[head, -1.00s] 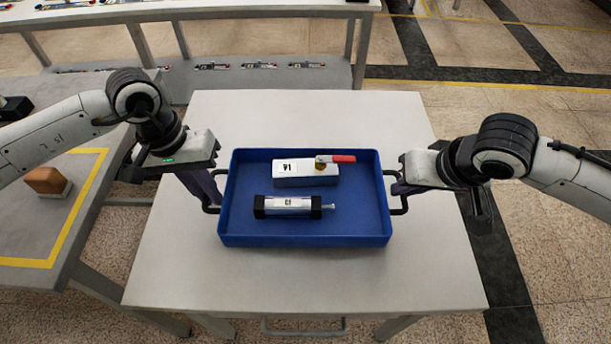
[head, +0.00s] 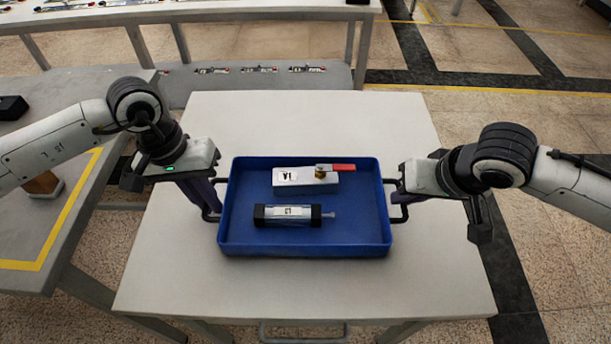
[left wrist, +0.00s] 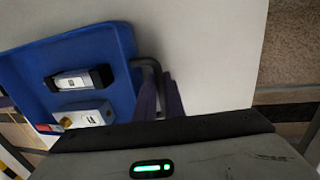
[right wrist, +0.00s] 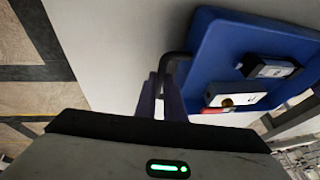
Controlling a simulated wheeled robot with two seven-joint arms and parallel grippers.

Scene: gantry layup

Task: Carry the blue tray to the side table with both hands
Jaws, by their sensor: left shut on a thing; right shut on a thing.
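The blue tray (head: 305,248) is over the white side table (head: 400,280); I cannot tell whether it touches the top. It holds a white block with a red-handled valve (head: 305,178) and a cylinder with black ends (head: 288,215). My left gripper (head: 210,212) is shut on the tray's left handle, which also shows in the left wrist view (left wrist: 148,64). My right gripper (head: 400,205) is shut on the right handle, which shows in the right wrist view (right wrist: 172,62).
A grey bench with a yellow line (head: 65,222) stands at the left, with a brown-topped block (head: 42,184) on it. A long bench (head: 240,12) with a lower shelf is at the back. The table top is bare around the tray.

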